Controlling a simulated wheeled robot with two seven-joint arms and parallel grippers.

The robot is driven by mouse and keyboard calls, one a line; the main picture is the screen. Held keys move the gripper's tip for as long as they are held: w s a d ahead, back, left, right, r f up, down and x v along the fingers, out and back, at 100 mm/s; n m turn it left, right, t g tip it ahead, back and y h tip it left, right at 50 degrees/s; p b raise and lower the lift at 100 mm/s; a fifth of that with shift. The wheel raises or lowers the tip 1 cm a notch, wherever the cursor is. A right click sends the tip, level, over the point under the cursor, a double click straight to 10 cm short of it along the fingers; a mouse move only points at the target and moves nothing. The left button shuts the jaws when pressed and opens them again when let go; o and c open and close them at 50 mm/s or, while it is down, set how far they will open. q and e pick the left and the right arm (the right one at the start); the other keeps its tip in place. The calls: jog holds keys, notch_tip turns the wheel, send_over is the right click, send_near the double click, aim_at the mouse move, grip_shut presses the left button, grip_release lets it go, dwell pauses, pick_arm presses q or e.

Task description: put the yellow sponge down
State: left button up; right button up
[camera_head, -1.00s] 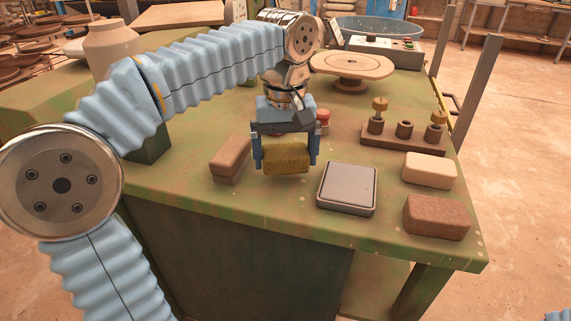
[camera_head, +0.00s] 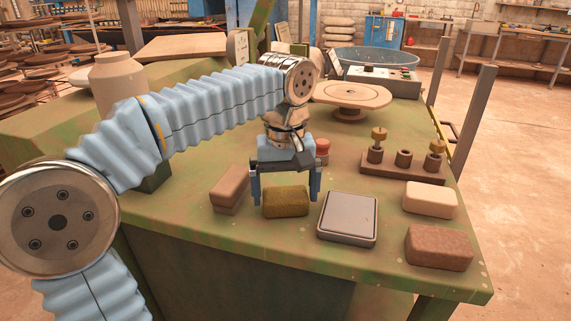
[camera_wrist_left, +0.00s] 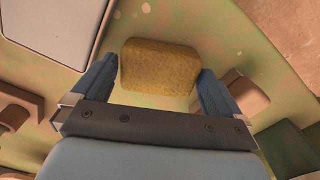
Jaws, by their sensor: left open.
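The yellow sponge (camera_head: 286,202) lies flat on the green table between a brown block and a grey square plate. In the left wrist view the sponge (camera_wrist_left: 160,66) sits between and just beyond the fingertips. My left gripper (camera_head: 286,199) is open above and around the sponge, with one finger on each side. Gaps show between the fingers and the sponge in the head view. My right gripper is not in view.
A brown block (camera_head: 230,188) lies close left of the gripper, and the grey square plate (camera_head: 347,215) close right. A cream block (camera_head: 430,200) and a reddish-brown block (camera_head: 439,247) lie farther right. A peg rack (camera_head: 402,166) and a round turntable (camera_head: 351,95) stand behind.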

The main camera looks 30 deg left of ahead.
aim_at(285, 194)
pick_arm(q)
notch_tip(285, 194, up, 11)
jog(key=p, duration=0.1)
jog(key=shift+f, duration=0.1)
dwell(0.5)
